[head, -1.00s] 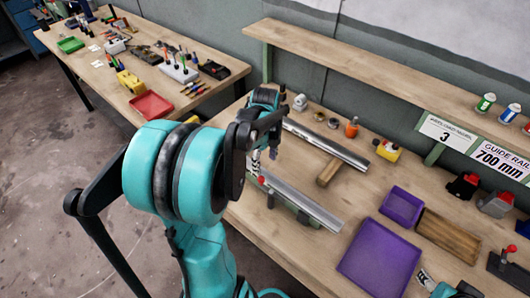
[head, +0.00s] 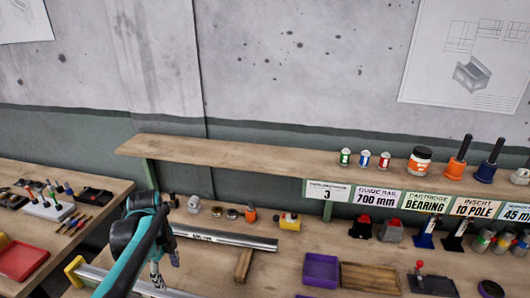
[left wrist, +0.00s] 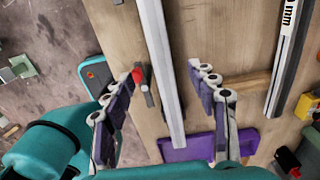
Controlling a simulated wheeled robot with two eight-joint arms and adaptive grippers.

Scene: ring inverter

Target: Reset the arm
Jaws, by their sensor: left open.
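My left gripper (head: 165,268) hangs over the left part of the workbench, partly hidden behind my arm in the head view. In the left wrist view the gripper (left wrist: 166,80) has its two fingers spread wide, with nothing between them but the view down to the bench. A silver rail (left wrist: 162,65) runs below the gap between the fingers; I cannot tell the height above it. A second rail (head: 225,237) marked with a length in mm lies farther back. My right gripper is in neither view.
A long shelf (head: 250,155) with label cards and small cans runs behind the bench. A purple tray (head: 321,270), a wooden block (head: 243,265) and a yellow item (head: 288,222) stand on the bench. A side table (head: 95,217) with tools is at left.

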